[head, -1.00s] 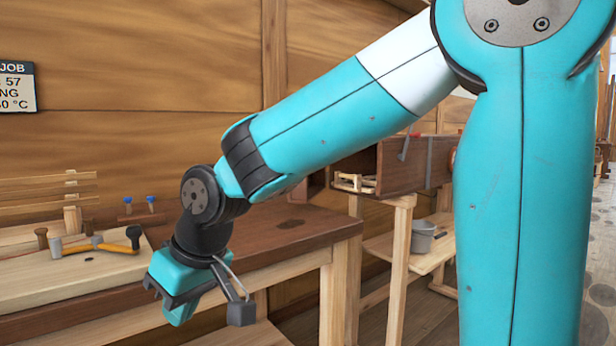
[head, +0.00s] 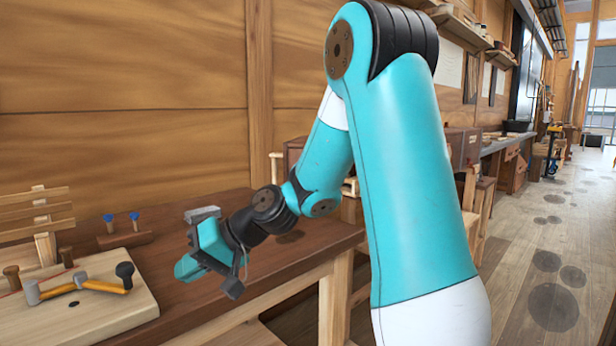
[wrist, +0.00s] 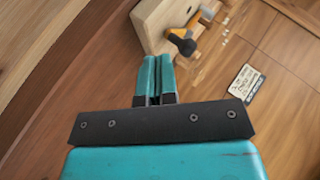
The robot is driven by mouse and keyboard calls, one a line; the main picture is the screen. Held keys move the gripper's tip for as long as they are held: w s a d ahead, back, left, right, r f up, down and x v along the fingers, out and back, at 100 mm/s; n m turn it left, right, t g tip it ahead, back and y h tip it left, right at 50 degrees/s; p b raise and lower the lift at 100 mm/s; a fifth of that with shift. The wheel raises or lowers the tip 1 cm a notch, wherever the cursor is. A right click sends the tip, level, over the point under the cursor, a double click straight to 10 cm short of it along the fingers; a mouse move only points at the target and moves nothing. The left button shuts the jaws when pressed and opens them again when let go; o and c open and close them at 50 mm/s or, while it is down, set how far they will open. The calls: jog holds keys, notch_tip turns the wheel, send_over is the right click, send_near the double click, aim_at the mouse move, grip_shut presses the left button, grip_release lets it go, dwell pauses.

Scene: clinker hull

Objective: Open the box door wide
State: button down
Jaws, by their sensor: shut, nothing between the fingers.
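My gripper (head: 185,268) is in the head view, above the dark workbench, shut and empty. Its two teal fingers lie together in the wrist view (wrist: 157,62). The brown wooden box (head: 463,148) stands behind my arm, well to the right of the gripper and apart from it. My arm hides its middle and front. A reddish-brown panel (head: 293,152) shows left of my arm; I cannot tell if it is the door or part of the box. How far the door stands open cannot be seen. The box is not visible in the wrist view.
Two blue-topped pegs stand behind. Open floor (head: 530,260) stretches away on the right.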

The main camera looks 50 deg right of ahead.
jog(key=w+d+r+m+t+h+p, duration=0.2)
jog(key=d+m+t, duration=0.25)
jog(key=d, duration=0.75)
jog(key=w+d+r+m+t+h+p, duration=0.1)
jog(key=d+r+m+t+h+p, duration=0.3)
jog(key=d, duration=0.7)
jog(key=s+d+f+m+h+p, duration=0.1)
jog(key=s+d+m+h, duration=0.35)
jog(key=d, duration=0.45)
jog(key=s+d+m+h+p, duration=0.1)
jog(key=s+d+m+h, duration=0.4)
jog(key=d, duration=0.5)
jog(key=w+d+y+p, duration=0.1)
jog(key=w+p, duration=0.3)
jog(key=w, duration=0.8)
jog(key=shift+w+d+f+m+t, duration=0.2)
jog(key=shift+w+f+m+t, duration=0.1)
jog(key=shift+w+m+t, duration=0.1)
jog(key=shift+r, duration=0.1)
